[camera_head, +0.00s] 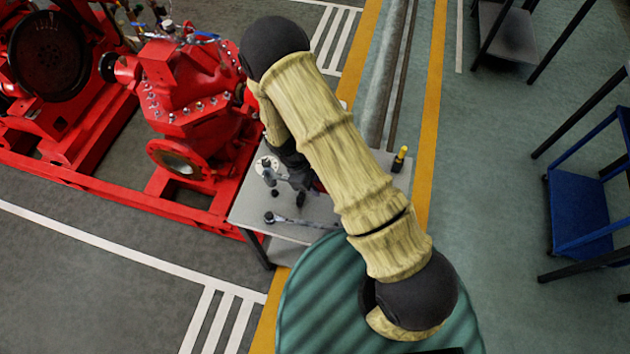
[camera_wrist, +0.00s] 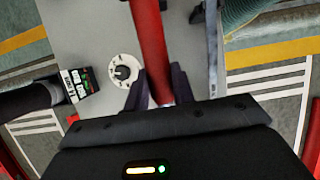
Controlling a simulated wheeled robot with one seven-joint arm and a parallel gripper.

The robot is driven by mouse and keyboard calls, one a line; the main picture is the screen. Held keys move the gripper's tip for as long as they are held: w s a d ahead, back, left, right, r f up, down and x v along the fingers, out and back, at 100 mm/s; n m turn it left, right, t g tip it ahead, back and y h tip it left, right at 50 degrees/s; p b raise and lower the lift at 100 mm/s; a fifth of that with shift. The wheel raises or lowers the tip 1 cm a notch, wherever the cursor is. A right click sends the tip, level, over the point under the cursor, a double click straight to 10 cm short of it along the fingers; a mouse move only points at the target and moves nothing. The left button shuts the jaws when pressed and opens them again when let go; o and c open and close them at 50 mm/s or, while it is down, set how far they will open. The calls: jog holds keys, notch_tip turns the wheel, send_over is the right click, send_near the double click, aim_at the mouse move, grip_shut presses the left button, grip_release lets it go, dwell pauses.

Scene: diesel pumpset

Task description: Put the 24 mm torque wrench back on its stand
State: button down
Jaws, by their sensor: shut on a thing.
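My gripper (camera_wrist: 160,92) is shut on a long red bar (camera_wrist: 151,40), which looks like the handle of the torque wrench. The bar runs up out of the wrist view; its far end and any size marking are hidden. In the head view my arm covers most of the gripper, low over a grey table (camera_head: 245,207). A white round disc with a black knob in its middle (camera_wrist: 122,70) lies left of the held bar; I cannot tell whether it is the stand. A silver wrench with a dark head (camera_head: 300,221) lies on the table near its front edge.
A dark box with white digits (camera_wrist: 78,83) stands left of the disc. A yellow-and-black item (camera_head: 400,158) stands at the table's far right corner. The red pump (camera_head: 190,85) and its frame are close on the left. A blue cart (camera_head: 582,205) is far right.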

jog(key=shift+d, duration=0.15)
jog(key=shift+f+b, duration=2.4)
jog(key=shift+f, duration=0.55)
jog(key=shift+f+b, duration=0.8)
jog(key=shift+f, duration=0.2)
jog(key=c, duration=1.1)
grip_release()
jog(key=b+v, duration=0.3)
jog(key=v, duration=1.4)
jog(key=shift+r, duration=0.25)
